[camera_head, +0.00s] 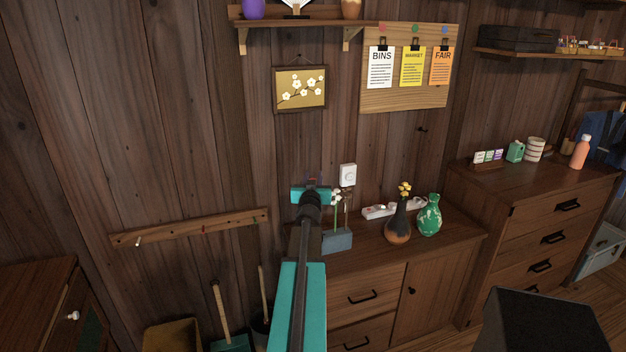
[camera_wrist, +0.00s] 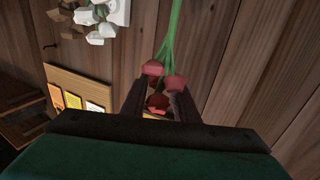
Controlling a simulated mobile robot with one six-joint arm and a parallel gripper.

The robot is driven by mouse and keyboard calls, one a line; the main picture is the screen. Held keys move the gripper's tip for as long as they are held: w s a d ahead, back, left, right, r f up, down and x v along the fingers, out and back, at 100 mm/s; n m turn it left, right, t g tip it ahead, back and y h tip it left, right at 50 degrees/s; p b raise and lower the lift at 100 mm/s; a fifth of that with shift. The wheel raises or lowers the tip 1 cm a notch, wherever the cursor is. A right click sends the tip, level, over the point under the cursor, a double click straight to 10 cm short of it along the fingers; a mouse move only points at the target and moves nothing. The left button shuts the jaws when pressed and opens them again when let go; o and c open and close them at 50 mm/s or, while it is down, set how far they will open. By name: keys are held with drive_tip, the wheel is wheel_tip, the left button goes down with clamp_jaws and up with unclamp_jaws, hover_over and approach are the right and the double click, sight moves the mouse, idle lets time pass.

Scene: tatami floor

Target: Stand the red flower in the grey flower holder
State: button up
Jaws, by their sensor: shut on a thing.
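My gripper (camera_head: 312,190) is raised in front of the wall, above the back left of the low cabinet. In the wrist view my gripper (camera_wrist: 158,92) is shut on the red flower (camera_wrist: 175,83). Its red blooms sit between the fingers and its green stem runs away to the top edge. In the head view the flower is mostly hidden by my gripper. The grey flower holder (camera_head: 337,242) stands on the cabinet, just right of my arm and below my gripper. White flowers (camera_head: 337,197) stand in it; they show close by in the wrist view (camera_wrist: 100,18).
A white wall device (camera_head: 348,175) sits near my gripper. A peg rail (camera_head: 190,229) is at left.

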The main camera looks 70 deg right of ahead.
drive_tip(key=shift+f+b, duration=2.65)
drive_tip(key=shift+f, duration=0.25)
idle(0.6)
drive_tip(key=o, duration=1.1)
drive_tip(key=shift+a, duration=0.15)
drive_tip(key=p+v, duration=0.3)
drive_tip(key=v, duration=0.8)
drive_tip(key=shift+r, duration=0.15)
drive_tip(key=p, duration=0.6)
drive_tip(key=shift+s+a, duration=0.25)
drive_tip(key=shift+s, duration=0.05)
drive_tip(key=p+v, duration=0.1)
drive_tip(key=p, duration=0.5)
drive_tip(key=shift+a+p, duration=0.3)
drive_tip(key=shift+p, duration=0.1)
